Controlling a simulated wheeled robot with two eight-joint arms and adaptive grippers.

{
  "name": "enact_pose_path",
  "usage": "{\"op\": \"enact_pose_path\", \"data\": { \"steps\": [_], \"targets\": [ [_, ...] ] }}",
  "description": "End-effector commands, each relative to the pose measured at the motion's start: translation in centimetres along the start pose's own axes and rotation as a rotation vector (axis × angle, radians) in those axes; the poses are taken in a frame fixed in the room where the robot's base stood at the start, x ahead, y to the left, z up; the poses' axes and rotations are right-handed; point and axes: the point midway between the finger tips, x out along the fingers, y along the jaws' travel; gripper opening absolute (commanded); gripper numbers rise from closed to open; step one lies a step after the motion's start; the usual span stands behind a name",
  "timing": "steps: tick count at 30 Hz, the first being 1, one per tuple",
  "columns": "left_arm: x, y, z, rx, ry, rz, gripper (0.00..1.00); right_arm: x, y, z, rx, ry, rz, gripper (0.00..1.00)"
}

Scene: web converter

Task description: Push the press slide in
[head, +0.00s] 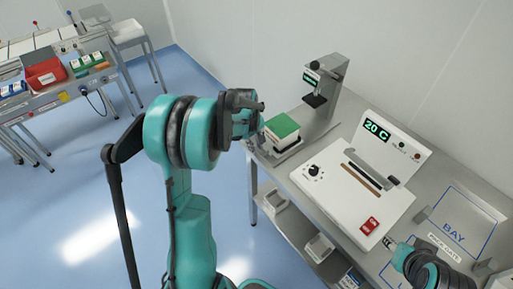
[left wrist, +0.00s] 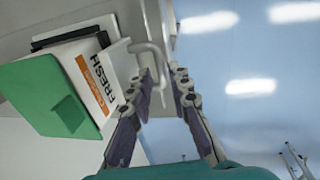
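The press (head: 340,75), a grey upright with a small green display and a dark head, stands at the table's back left. In front of it, the slide (head: 285,152) carries a white box with a green top (head: 282,127). In the left wrist view the box (left wrist: 95,75) is marked FRESH, and a pale bent handle (left wrist: 150,52) sticks out beside it. My left gripper (head: 258,113) is beside the box at the table's left edge. Its fingers (left wrist: 165,80) are apart, with the handle's end close to their tips; contact is unclear. My right gripper (head: 388,242) is low at the right, small and partly hidden.
A white sealer-like machine (head: 350,185) with a 20 C display and red switch fills the middle of the table. A blue-outlined BAY area (head: 462,222) is at the right. Another table with a red bin (head: 45,75) stands far left.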

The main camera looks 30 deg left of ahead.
Motion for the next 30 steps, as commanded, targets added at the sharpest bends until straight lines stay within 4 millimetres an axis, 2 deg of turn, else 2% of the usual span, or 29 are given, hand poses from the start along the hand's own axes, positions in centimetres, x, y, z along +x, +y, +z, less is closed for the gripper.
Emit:
{"op": "enact_pose_path", "data": {
  "steps": [3, 10, 11, 12, 13, 22, 26, 30],
  "targets": [
    [0.7, 0.0, 0.0, 0.001, 0.000, 0.000, 0.19, 0.1, 0.0, 0.1, 0.000, 0.000, 0.000, 0.40],
    [0.7, 0.0, 0.0, 0.001, 0.000, 0.000, 0.19, 0.1, 0.0, 0.1, 0.000, 0.000, 0.000, 0.40],
    [0.7, 0.0, 0.0, 0.001, 0.000, 0.000, 0.16, 0.1, 0.0, 0.1, 0.000, 0.000, 0.000, 0.40],
    [0.7, 0.0, 0.0, 0.001, 0.000, 0.000, 0.06, 0.1, 0.0, 0.1, 0.000, 0.000, 0.000, 0.40],
    [0.7, 0.0, 0.0, 0.001, 0.000, 0.000, 0.00, 0.1, 0.0, 0.1, 0.000, 0.000, 0.000, 0.40],
    [0.7, 0.2, 0.0, 0.001, 0.000, 0.000, 0.00, 0.1, 0.0, 0.1, 0.000, 0.000, 0.000, 0.40],
    [0.9, 1.2, 0.1, 0.003, 0.000, 0.001, 0.00, 0.2, 0.0, 0.1, 0.000, 0.000, 0.000, 0.40],
    [1.3, 3.4, 0.2, 0.004, 0.000, 0.001, 0.00, 0.2, 0.0, 0.2, 0.000, 0.000, 0.000, 0.40]
  ]
}}
